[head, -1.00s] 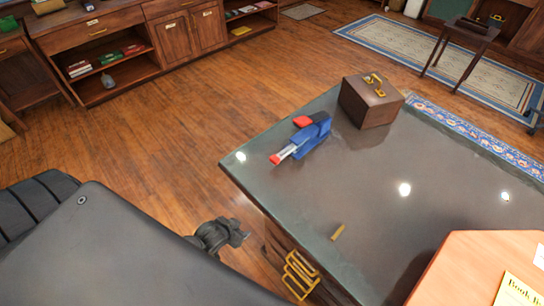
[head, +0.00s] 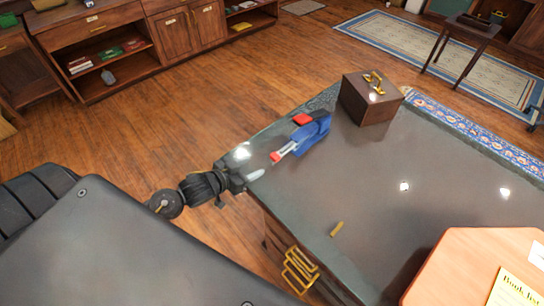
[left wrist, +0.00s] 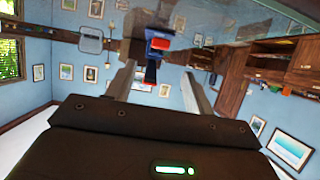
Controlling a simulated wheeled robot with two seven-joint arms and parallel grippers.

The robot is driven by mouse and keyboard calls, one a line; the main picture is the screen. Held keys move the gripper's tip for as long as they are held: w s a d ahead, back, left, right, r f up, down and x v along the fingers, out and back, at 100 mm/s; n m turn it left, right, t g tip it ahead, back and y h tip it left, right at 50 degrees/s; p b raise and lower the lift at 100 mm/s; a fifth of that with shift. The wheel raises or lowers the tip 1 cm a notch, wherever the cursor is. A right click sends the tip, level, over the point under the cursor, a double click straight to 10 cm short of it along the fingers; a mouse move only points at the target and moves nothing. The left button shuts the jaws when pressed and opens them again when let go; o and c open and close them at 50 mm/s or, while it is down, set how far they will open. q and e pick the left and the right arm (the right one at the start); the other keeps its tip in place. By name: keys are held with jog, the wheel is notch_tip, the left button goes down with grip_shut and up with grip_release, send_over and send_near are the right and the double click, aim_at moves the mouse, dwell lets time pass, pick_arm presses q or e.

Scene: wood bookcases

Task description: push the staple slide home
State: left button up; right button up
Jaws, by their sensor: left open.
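A blue stapler (head: 311,133) with a red part on top lies on the dark grey desk top (head: 370,185), near its far left edge. Its pale staple slide (head: 287,150) sticks out toward my left gripper and ends in a red tip. My left gripper (head: 252,173) is open at the desk's left corner, just short of the red tip and apart from it. In the left wrist view the stapler (left wrist: 154,50) shows beyond and between the two spread fingers (left wrist: 159,76), with nothing held. My right gripper is not in view.
A brown wooden box (head: 368,98) with a brass handle stands behind the stapler. An orange-brown board (head: 470,265) with a yellow sheet is at lower right. The desk's middle is clear.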

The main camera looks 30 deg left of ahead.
aim_at(274, 156)
pick_arm(q)
jog(key=shift+w, duration=0.35)
jog(key=p+x, duration=0.1)
jog(key=x, duration=0.9)
jog(key=shift+w+d+f, duration=0.1)
jog(key=shift+d, duration=0.05)
grip_shut()
